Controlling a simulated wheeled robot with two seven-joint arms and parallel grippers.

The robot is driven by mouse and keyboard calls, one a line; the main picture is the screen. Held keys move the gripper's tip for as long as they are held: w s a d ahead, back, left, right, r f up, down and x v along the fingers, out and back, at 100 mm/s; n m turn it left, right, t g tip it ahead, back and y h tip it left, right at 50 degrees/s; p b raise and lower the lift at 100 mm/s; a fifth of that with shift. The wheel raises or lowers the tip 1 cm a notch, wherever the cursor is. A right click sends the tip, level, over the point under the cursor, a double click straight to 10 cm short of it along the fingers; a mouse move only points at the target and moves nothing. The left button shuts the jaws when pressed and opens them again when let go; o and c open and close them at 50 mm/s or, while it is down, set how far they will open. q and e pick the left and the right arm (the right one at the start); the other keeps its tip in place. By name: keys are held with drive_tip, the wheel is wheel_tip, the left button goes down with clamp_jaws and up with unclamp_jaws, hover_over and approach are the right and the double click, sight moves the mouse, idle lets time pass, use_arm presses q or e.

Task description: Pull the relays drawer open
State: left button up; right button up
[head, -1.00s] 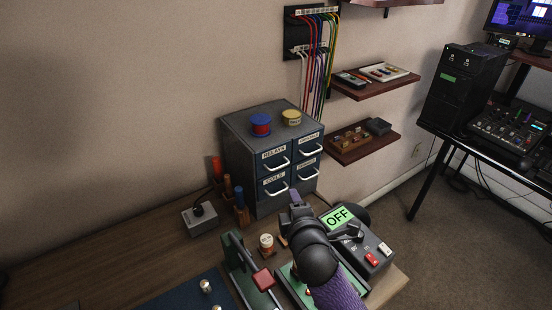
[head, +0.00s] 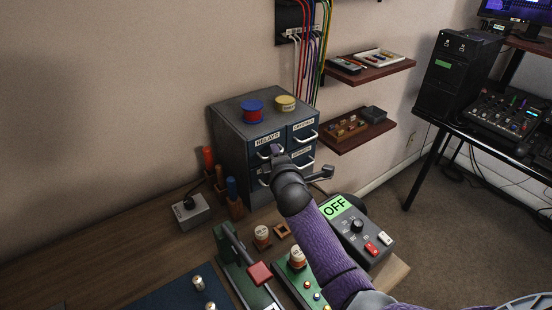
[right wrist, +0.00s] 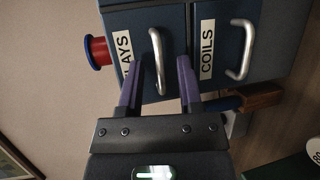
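The relays drawer (head: 259,152) is the upper left drawer of a grey cabinet (head: 228,145) with blue fronts, and it looks shut. My right gripper (head: 275,150) is in front of it and hides most of its handle. In the right wrist view the relays drawer handle (right wrist: 157,60) lies between the two purple fingers of my right gripper (right wrist: 160,78). The fingers are apart, one on each side of the handle, with a gap visible. The coils drawer (right wrist: 215,45) is beside it there. My left gripper is not in view.
A red and blue spool (head: 252,112) and a yellow one (head: 285,103) stand on the cabinet. Screwdrivers in a wooden rack (head: 235,208) stand left of it. A device reading OFF (head: 357,228) and a green lever press (head: 232,262) are in front.

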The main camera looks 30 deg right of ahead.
clamp_jaws()
idle(1.2)
